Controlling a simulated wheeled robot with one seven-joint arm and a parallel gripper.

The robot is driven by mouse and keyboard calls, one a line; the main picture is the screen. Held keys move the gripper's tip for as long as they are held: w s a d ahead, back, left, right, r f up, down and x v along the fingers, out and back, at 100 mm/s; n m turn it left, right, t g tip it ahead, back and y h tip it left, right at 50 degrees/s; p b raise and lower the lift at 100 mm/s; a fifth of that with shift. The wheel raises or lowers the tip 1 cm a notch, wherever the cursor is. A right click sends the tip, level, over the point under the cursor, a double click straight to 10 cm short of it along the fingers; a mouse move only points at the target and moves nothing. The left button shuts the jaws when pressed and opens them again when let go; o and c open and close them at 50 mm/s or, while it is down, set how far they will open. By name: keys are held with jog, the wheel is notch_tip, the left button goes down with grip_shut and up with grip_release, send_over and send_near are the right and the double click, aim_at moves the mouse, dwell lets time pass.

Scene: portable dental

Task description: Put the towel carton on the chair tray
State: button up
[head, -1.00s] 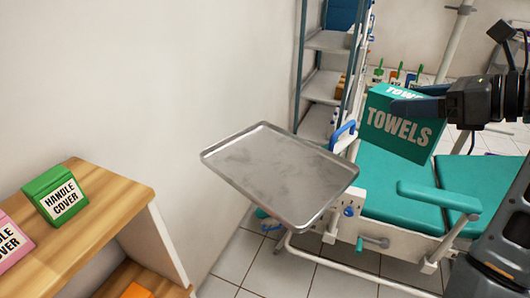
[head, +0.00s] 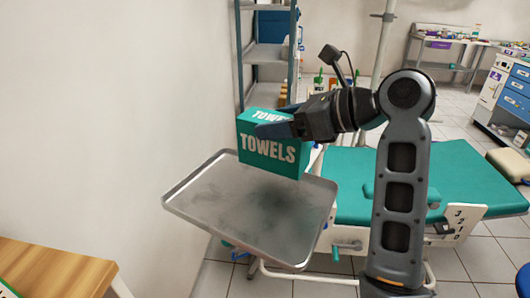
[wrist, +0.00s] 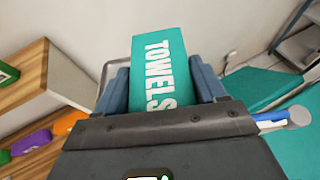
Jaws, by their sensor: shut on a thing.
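The towel carton (head: 270,150) is a teal box with white TOWELS lettering. In the head view it is upright over the back right part of the chair tray (head: 205,205), a bare grey metal tray. A dark shadow lies on the tray below it; I cannot tell for sure whether its base touches. My gripper (head: 275,130) is shut on the carton near its top. In the wrist view the carton (wrist: 158,75) sits between the two blue fingers, and the tray's rim (wrist: 104,75) shows to the left, mostly hidden.
A wooden shelf unit (head: 50,270) stands at the lower left. A metal rack (head: 265,50) rises behind the tray. The teal dental chair (head: 345,185) is right of the tray, partly behind my arm. The tray's front and left are clear.

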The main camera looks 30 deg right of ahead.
aim_at(267, 149)
jog(key=shift+w+a+f, duration=0.2)
jog(key=shift+a+f, duration=0.2)
jog(key=shift+a, duration=0.15)
jog(key=shift+w+a+f, duration=0.2)
jog(key=shift+a+f, duration=0.15)
jog(key=shift+a, duration=0.2)
jog(key=shift+f+b, duration=0.4)
jog(key=shift+f, duration=1.6)
jog(key=o, duration=1.2)
jog(key=shift+c, duration=0.2)
jog(key=p+v, duration=0.1)
jog(key=v, duration=1.1)
jog(key=shift+f, duration=0.1)
